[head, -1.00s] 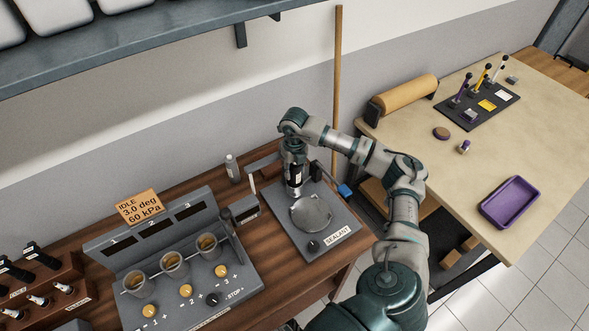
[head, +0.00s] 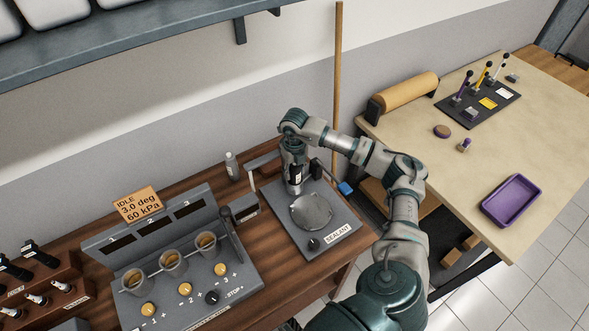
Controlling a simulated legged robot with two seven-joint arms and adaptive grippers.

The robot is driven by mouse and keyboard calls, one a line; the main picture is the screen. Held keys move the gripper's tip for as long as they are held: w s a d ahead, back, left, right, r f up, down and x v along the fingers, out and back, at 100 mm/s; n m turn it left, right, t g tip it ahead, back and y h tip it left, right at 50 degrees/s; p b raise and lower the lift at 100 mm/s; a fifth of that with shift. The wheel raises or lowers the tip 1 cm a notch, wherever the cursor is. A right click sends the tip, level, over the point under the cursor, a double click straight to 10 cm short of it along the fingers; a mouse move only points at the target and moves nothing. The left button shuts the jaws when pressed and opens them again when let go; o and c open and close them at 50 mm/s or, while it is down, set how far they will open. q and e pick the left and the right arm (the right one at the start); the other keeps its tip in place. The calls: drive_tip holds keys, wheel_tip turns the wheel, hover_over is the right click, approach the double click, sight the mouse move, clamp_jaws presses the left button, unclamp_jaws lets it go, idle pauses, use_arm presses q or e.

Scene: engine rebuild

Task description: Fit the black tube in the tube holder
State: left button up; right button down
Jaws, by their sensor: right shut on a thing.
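My right gripper (head: 294,186) points down over the back left part of the grey sealant station (head: 333,246). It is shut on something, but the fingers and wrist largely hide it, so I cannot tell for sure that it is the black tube. A small dark part (head: 315,167) shows just right of the gripper. No tube holder can be made out clearly; it may be hidden behind the gripper. Several black tube-like pieces (head: 37,252) stand in a brown rack (head: 68,268) at the far left. My left gripper is not in view.
The station has a round metal plate (head: 312,210) and a black knob (head: 314,244). A grey console (head: 190,290) with several cups and a lever (head: 229,226) stands to the left. A small bottle (head: 232,165) stands behind. A purple tray (head: 512,201) lies on the right table.

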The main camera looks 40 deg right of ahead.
drive_tip(key=shift+f+b, duration=0.35)
drive_tip(key=shift+f, duration=0.3)
drive_tip(key=c, duration=0.5)
unclamp_jaws()
drive_tip(key=shift+c, duration=0.2)
drive_tip(key=shift+r, duration=0.1)
drive_tip(key=shift+r+p, duration=2.7)
drive_tip(key=shift+r, duration=1.05)
drive_tip(key=shift+s+f, duration=0.1)
drive_tip(key=shift+f, duration=0.05)
